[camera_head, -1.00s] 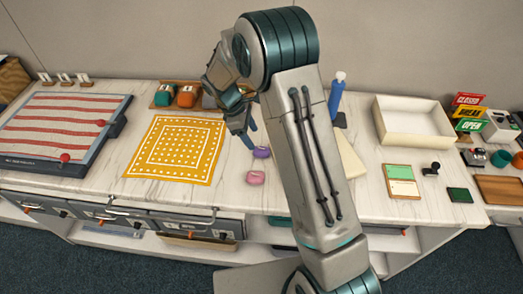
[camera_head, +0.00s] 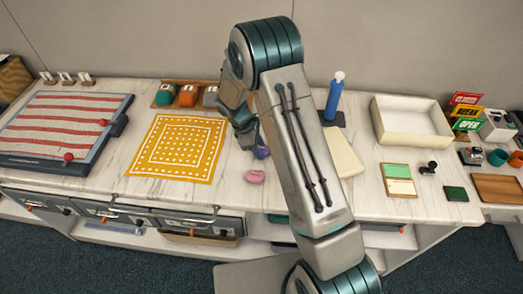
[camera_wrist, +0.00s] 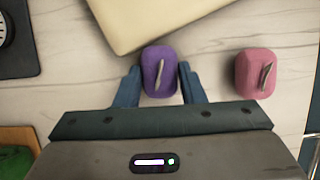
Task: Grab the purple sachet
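The purple sachet (camera_wrist: 160,71) is a small rounded block with a grey clip-like mark on top. In the wrist view it lies between the two blue fingers of my gripper (camera_wrist: 160,86), with a narrow gap visible on each side. In the head view the purple sachet (camera_head: 262,152) is mostly hidden by my gripper (camera_head: 254,145). A pink sachet (camera_wrist: 255,73) of similar shape lies to the right in the wrist view; in the head view it lies nearer the counter's front edge (camera_head: 255,176).
A cream board (camera_head: 343,152) lies beside the purple sachet, close to my fingers. A yellow patterned cloth (camera_head: 177,147) lies to the left. A blue bottle (camera_head: 335,95) stands behind, on a dark base. A cream tray (camera_head: 411,133) is to the right.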

